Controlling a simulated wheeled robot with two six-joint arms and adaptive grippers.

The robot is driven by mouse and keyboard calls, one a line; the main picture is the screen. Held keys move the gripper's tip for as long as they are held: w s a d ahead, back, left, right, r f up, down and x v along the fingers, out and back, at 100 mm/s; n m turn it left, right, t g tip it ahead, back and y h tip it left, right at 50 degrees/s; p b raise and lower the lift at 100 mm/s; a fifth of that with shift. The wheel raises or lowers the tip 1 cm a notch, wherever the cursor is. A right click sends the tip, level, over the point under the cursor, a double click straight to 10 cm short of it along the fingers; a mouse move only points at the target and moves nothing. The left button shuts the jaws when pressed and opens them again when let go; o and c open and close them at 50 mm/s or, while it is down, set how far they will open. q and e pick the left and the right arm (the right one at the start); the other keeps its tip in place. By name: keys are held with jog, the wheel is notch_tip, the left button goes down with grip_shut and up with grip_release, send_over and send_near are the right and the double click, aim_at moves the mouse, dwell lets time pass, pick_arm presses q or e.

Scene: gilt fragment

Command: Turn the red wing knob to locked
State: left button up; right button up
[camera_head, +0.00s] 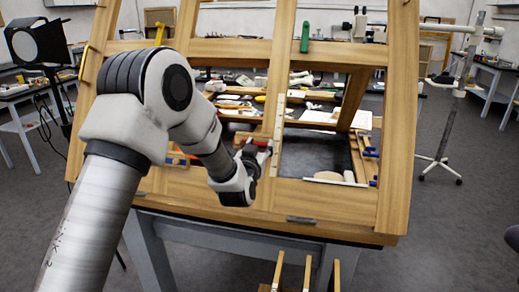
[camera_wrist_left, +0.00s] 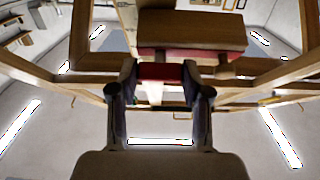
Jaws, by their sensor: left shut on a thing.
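My left arm reaches in from the left in the head view, to the large wooden frame. My left gripper (camera_head: 258,150) is at the lower middle of that frame, in front of an upright wooden bar. In the left wrist view the gripper (camera_wrist_left: 160,78) is shut on the red wing knob (camera_wrist_left: 161,72), with one finger on each side of it. Only a small bit of red shows by the fingers in the head view, so I cannot read the knob's angle or any mark there. My right gripper is not in view.
The wooden frame (camera_head: 395,120) leans over a worktable with several tools inside its openings. A green clamp (camera_head: 305,37) sits on its upper rail. A wooden block (camera_wrist_left: 190,32) is just above the knob. A metal stand (camera_head: 450,110) is at the right; the floor between is clear.

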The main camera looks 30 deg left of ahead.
pick_arm(q)
jog(key=o, duration=1.2)
jog(key=shift+w, duration=0.1)
jog(key=shift+c, duration=0.2)
jog(key=v, duration=1.2)
jog(key=shift+f, duration=0.15)
